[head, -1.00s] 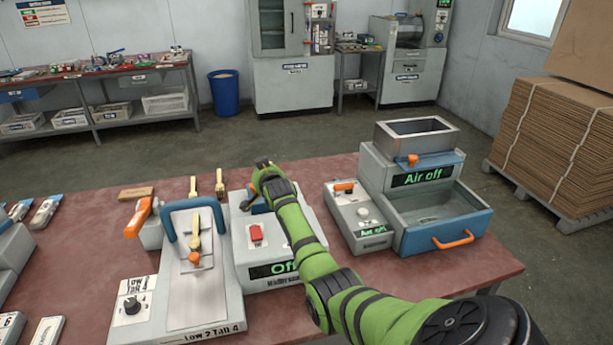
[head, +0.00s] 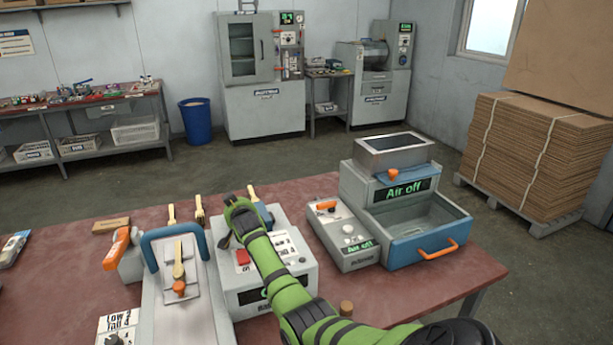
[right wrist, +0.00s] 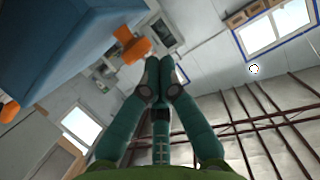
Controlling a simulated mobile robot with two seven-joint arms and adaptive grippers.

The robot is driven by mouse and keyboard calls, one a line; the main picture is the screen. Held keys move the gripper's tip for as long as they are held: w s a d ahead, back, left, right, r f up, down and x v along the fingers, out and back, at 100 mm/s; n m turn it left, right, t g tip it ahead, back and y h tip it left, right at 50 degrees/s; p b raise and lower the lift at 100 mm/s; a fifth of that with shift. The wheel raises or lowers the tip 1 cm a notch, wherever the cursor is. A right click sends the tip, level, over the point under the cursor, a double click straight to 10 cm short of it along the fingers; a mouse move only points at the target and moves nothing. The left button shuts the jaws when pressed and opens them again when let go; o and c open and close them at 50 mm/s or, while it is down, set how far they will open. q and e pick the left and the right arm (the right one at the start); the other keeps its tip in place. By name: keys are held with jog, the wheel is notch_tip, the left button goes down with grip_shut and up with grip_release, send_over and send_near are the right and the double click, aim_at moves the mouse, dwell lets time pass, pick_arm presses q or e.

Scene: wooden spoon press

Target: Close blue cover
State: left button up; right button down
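Blue parts of the cover (head: 265,215) show behind my right arm on the grey machine with the red button (head: 243,258). My arm hides much of it, and I cannot tell how far open it is. The end of my right arm (head: 236,206) is over that machine's left side. In the right wrist view, the fingers of my right gripper (right wrist: 162,72) are together with nothing seen between them. A blue surface (right wrist: 60,50) with an orange part (right wrist: 130,45) is close by at upper left; I cannot tell if they touch. My left gripper is out of view.
A press with a blue U-shaped handle (head: 172,233) and a wooden spoon (head: 178,260) stands at left. At right are a grey control box (head: 345,235) and the "Air off" machine with a blue-fronted bin (head: 435,240). Bare red tabletop lies in front of the bin.

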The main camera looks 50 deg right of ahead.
notch_tip(320, 180, up, 5)
jog(key=p, duration=0.3)
jog(key=shift+w+d+f+p, duration=0.15)
jog(key=shift+f+p, duration=0.05)
jog(key=shift+p, duration=0.15)
jog(key=b+v, duration=0.1)
jog(key=v, duration=0.9)
jog(key=shift+a+f+b, duration=0.25)
jog(key=shift+f+b, duration=0.05)
jog(key=shift+f, duration=0.05)
